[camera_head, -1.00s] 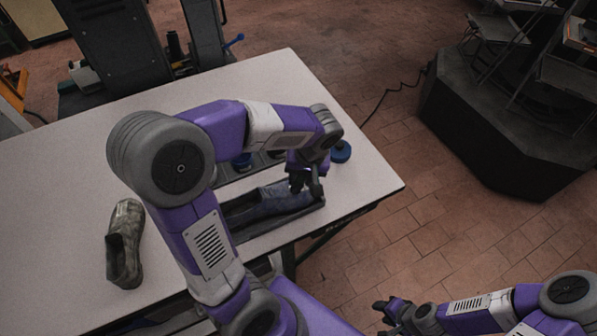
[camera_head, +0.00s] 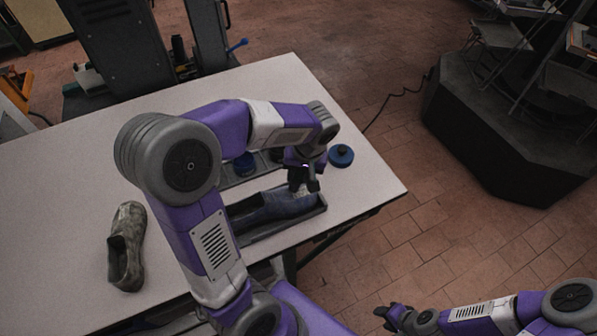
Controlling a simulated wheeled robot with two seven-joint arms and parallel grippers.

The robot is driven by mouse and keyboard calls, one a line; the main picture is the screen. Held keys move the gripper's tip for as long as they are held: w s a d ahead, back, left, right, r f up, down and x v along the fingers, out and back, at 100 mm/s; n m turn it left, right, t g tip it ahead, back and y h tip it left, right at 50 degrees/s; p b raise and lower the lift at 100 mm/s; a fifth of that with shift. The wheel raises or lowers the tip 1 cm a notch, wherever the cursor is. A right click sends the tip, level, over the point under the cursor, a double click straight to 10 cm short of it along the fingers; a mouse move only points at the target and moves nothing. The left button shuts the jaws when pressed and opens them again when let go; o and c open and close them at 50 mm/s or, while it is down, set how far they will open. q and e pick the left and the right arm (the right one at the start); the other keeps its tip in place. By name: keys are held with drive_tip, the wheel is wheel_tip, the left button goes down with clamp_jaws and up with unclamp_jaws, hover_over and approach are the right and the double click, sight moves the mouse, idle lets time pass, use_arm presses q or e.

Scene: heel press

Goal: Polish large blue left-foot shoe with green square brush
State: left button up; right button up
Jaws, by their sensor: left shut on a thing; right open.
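The blue shoe (camera_head: 262,210) lies in a dark tray (camera_head: 308,215) near the table's front edge. My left arm passes in front of its left end. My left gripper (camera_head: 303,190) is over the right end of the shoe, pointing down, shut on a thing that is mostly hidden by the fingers. I cannot make out the brush's colour or shape, or whether it touches the shoe. My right gripper (camera_head: 386,316) is open and empty, low at the right, off the table and over the floor.
A camouflage-patterned shoe (camera_head: 127,246) stands at the left on the white table (camera_head: 70,180). A round blue item (camera_head: 341,155) lies near the right edge. Another dark tray (camera_head: 232,182) with a blue item (camera_head: 245,163) is partly behind my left arm. A dark machine (camera_head: 125,45) stands behind the table.

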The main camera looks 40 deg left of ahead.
use_arm(q)
drive_tip(key=shift+w+a, duration=0.15)
drive_tip(key=shift+a, duration=0.2)
idle(0.9)
drive_tip(key=shift+r+p, duration=2.55)
drive_tip(key=shift+r, duration=0.95)
drive_tip(key=shift+f, duration=0.1)
